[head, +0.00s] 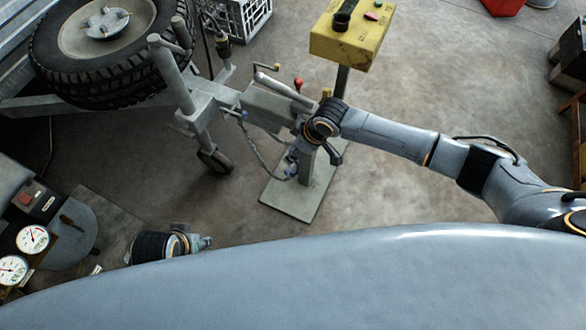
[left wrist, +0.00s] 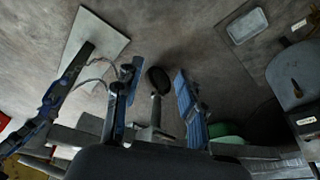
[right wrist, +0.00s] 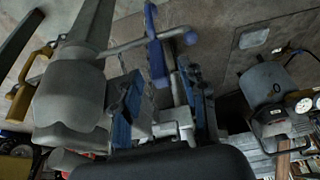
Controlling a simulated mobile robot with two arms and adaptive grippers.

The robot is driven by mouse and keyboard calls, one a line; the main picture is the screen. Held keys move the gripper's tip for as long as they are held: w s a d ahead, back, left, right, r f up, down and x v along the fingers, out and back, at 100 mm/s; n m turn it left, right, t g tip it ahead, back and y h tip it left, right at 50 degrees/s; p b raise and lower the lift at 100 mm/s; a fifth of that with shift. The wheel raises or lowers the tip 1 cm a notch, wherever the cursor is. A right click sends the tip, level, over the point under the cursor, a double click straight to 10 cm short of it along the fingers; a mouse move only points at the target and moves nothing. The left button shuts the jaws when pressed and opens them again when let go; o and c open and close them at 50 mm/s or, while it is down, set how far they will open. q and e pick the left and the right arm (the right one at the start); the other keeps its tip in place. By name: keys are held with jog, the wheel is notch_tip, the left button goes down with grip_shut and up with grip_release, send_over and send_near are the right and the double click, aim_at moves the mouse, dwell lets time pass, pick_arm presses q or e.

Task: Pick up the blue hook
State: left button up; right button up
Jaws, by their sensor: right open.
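A slim blue piece (right wrist: 155,45), which seems to be the blue hook, shows in the right wrist view just beyond my right fingertips. In the left wrist view, blue parts (left wrist: 46,108) show near the grey post beside a chain. My right gripper (right wrist: 160,76) is open, its blue-padded fingers on either side of the lower end of the blue piece; I cannot tell whether they touch it. In the head view its arm reaches in from the right over the trailer coupling. My left gripper (left wrist: 158,71) is open and empty, low at the left, away from the hook.
The trailer coupling (head: 275,105), its jockey wheel (head: 215,162) and a hanging chain (head: 262,157) are close to my right gripper. A yellow control box (head: 352,35) stands on a post with a floor plate (head: 292,205). Gauges (head: 32,239) are at the lower left.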

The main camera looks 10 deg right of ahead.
jog(key=shift+w+a+f, duration=0.15)
jog(key=shift+a+f, duration=0.05)
jog(key=shift+f, duration=0.45)
pick_arm(q)
jog(key=shift+v, duration=0.9)
jog(key=shift+w, duration=0.1)
pick_arm(e)
grip_shut()
jog(key=shift+r, duration=0.2)
